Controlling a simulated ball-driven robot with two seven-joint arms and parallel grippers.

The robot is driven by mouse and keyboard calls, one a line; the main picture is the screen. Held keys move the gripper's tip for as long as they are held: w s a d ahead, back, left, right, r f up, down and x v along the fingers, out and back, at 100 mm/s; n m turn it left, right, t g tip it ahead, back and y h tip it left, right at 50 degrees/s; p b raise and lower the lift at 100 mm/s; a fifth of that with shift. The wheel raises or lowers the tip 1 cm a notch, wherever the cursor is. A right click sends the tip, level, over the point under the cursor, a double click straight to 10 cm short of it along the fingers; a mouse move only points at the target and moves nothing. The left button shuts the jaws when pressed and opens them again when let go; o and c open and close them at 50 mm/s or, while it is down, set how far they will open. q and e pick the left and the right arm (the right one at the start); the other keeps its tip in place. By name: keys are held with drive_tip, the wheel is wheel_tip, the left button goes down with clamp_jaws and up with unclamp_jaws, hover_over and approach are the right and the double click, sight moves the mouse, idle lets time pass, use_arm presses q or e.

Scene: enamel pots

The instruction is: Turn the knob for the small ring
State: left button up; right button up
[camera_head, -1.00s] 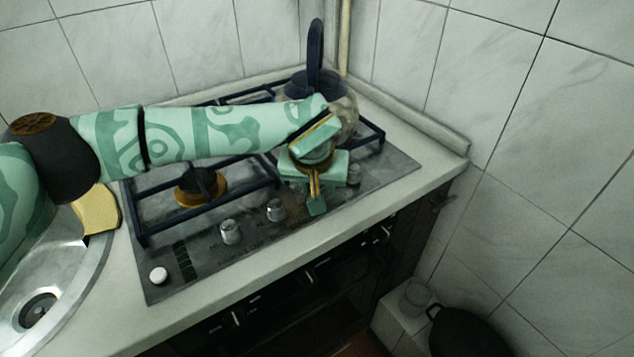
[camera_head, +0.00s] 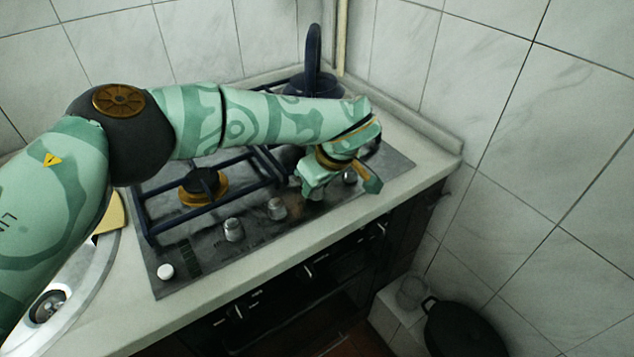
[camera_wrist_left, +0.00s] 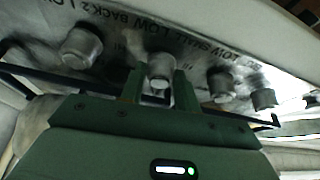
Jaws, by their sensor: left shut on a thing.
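The hob (camera_head: 205,260) has a row of grey metal knobs along its front edge. My left gripper (camera_head: 312,188) is down at that row, and its jaws hide the knob there in the head view. In the left wrist view, its two green fingers (camera_wrist_left: 158,90) are shut on either side of a grey knob (camera_wrist_left: 160,68). Partly blurred lettering, with the word "SMALL", runs on the panel by this knob. Another knob (camera_head: 350,176) stands just to the right of the gripper; two more, a near one (camera_head: 277,208) and a farther one (camera_head: 233,229), stand to the left. My right gripper is out of view.
Dark pan supports (camera_head: 150,228) cover the hob behind the knobs. A dark blue kettle (camera_head: 313,60) stands at the back, partly behind my arm. A white button (camera_head: 165,271) is at the hob's front left. A sink (camera_head: 88,290) lies left. Tiled wall closes the right.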

use_arm(q)
drive_tip(key=n, duration=0.1)
drive_tip(key=n+g+b, duration=0.1)
drive_tip(key=n, duration=0.1)
drive_tip(key=n+y+b, duration=0.1)
drive_tip(key=shift+w+d+f, duration=0.1)
drive_tip(key=shift+w+f, duration=0.05)
drive_tip(key=shift+f, duration=0.1)
drive_tip(key=n+g+b, duration=0.1)
drive_tip(key=n+b, duration=0.1)
drive_tip(key=n, duration=0.1)
drive_tip(key=shift+y+b, duration=0.3)
drive_tip(key=shift+r+n+g+b, duration=0.15)
drive_tip(key=shift+n+g+b, duration=0.15)
drive_tip(key=shift+n, duration=0.1)
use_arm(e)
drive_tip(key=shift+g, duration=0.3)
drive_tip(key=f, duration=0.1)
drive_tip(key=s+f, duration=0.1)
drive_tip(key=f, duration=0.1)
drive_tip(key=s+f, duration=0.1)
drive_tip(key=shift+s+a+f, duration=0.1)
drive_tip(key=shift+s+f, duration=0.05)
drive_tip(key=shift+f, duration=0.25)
use_arm(q)
drive_tip(key=shift+r, duration=0.1)
drive_tip(key=o, duration=1)
